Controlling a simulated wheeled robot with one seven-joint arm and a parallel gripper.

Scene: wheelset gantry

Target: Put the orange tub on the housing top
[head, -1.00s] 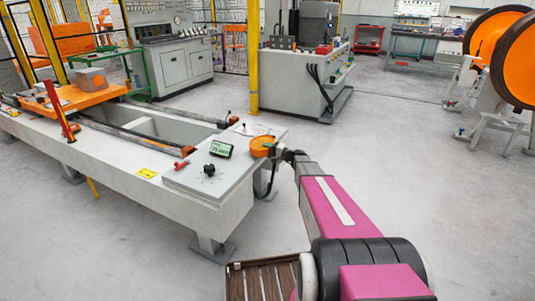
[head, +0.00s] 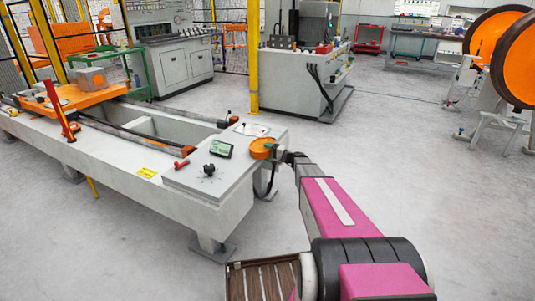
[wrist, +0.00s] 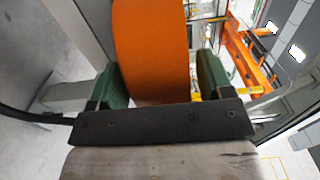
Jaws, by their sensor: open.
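The orange tub (head: 262,149) is at the right end of the grey bench's light top panel (head: 190,183). In the wrist view the tub (wrist: 152,50) stands between the two green finger pads of my gripper (wrist: 160,85). The jaws are open around it, with a narrow gap visible by the right pad. In the head view my gripper (head: 273,151) reaches the tub from the right. A grey block-like housing (head: 93,78) sits on an orange plate (head: 75,97) at the far left; I cannot tell for certain that it is the task's housing.
Dark rails (head: 120,133) run along the bench. A red lever (head: 62,112) stands near the orange plate.

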